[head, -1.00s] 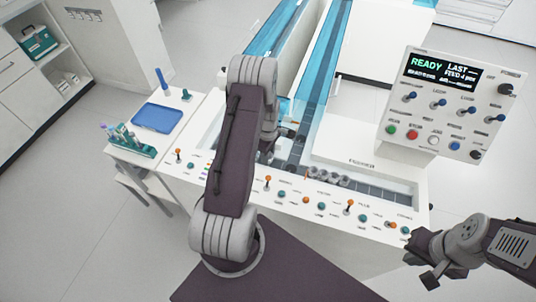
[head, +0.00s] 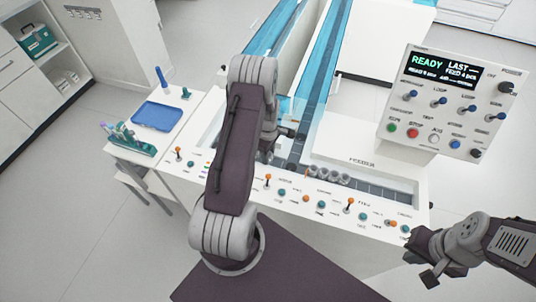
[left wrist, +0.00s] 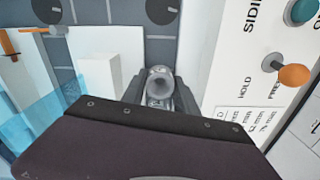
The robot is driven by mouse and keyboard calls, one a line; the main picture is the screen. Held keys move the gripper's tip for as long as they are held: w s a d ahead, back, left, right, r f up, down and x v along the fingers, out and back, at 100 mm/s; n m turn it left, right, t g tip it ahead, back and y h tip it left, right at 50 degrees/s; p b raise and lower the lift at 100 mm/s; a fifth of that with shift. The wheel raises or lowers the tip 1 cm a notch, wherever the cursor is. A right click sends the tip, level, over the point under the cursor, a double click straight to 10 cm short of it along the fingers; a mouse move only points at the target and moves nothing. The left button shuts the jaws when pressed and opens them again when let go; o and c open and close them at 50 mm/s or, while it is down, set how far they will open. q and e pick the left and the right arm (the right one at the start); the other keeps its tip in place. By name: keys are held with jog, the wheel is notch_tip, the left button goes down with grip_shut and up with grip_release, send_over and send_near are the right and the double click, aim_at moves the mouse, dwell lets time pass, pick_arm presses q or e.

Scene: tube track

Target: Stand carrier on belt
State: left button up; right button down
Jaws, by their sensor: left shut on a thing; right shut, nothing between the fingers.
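The carrier (left wrist: 160,84), a grey cylinder with a round hollow facing the camera, sits between my left gripper's fingers in the left wrist view. My left gripper (left wrist: 159,90) is shut on it, over the dark tiled belt (left wrist: 159,52). I cannot tell whether the carrier touches the belt. In the head view my left arm hides most of this gripper and the carrier. The belt (head: 296,150) shows there to the right of the arm. My right gripper (head: 420,268) is shut and empty, off the machine's front right corner.
Several grey carriers (head: 330,175) stand in a row by the feeder. Orange and teal knobs (head: 350,203) line the front panel. A control box (head: 445,105) reading READY stands at right. A blue tray (head: 158,116) and a tube rack (head: 130,142) are at left.

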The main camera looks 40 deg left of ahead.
pick_arm(q)
jog(key=shift+s+d+f, duration=0.1)
jog(key=shift+s+f, duration=0.05)
jog(key=shift+f, duration=0.15)
jog(key=o, duration=1)
jog(key=shift+o, duration=0.3)
jog(key=shift+f, duration=0.15)
jog(key=shift+s+d, duration=0.1)
jog(key=shift+s, duration=0.1)
notch_tip(320, 180, up, 10)
jog(key=shift+w+a+f, duration=0.15)
jog(key=shift+w+a, duration=0.05)
jog(key=shift+w, duration=0.25)
